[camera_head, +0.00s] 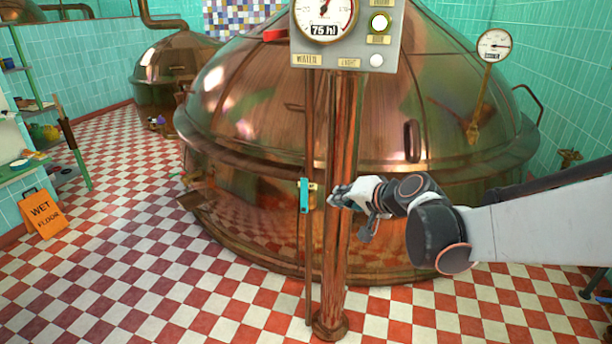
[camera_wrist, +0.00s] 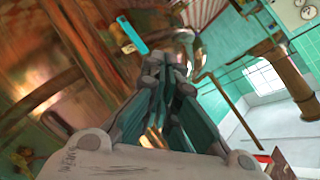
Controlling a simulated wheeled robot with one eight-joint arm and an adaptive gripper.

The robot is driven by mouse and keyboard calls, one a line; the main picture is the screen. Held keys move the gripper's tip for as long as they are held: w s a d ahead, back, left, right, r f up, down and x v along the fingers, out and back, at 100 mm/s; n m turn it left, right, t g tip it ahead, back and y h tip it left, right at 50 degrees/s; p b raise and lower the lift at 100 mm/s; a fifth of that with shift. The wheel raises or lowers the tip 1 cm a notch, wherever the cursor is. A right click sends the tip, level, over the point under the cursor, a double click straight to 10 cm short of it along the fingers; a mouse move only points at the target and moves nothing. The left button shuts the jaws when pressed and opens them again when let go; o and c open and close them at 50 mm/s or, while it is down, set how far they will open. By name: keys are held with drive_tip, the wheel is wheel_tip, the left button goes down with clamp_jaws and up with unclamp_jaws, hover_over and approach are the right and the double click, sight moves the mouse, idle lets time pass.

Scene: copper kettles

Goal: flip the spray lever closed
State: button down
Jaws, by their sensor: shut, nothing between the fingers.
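A teal lever (camera_head: 304,196) stands upright on a brassy fitting (camera_head: 313,196) on the thin pipe, left of the thick copper column. I take it to be the spray lever; no label on it is readable. In the wrist view a teal bar (camera_wrist: 132,35), likely the same lever, shows tilted beyond and left of the fingers. My gripper (camera_head: 335,197) is shut and empty, just right of the lever at about its height, overlapping the column in the picture. Its closed fingers (camera_wrist: 172,72) fill the middle of the wrist view. A gap between fingers and lever seems to show.
A large copper kettle (camera_head: 250,120) stands behind the column (camera_head: 343,260). A wet floor sign (camera_head: 42,212) stands at left. The checkered floor (camera_head: 150,280) is open at front left.

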sight(304, 196)
drive_tip(key=w+d+f+m+t, duration=0.2)
drive_tip(key=w+f+m, duration=0.2)
drive_tip(key=w+f, duration=0.4)
drive_tip(key=w+d+f+m+t+y, duration=0.1)
drive_tip(key=w+d+f+m+t, duration=0.2)
drive_tip(key=w+f, duration=0.5)
drive_tip(key=shift+w+f+m+t, duration=0.3)
drive_tip(key=shift+w+f+m, duration=0.1)
drive_tip(key=shift+m, duration=0.1)
drive_tip(key=shift+b, duration=0.3)
drive_tip(key=s+a+b+x, duration=0.1)
drive_tip(key=b+x, duration=0.3)
drive_tip(key=x, duration=0.8)
drive_tip(key=shift+w+a, duration=0.2)
drive_tip(key=shift+a, duration=0.8)
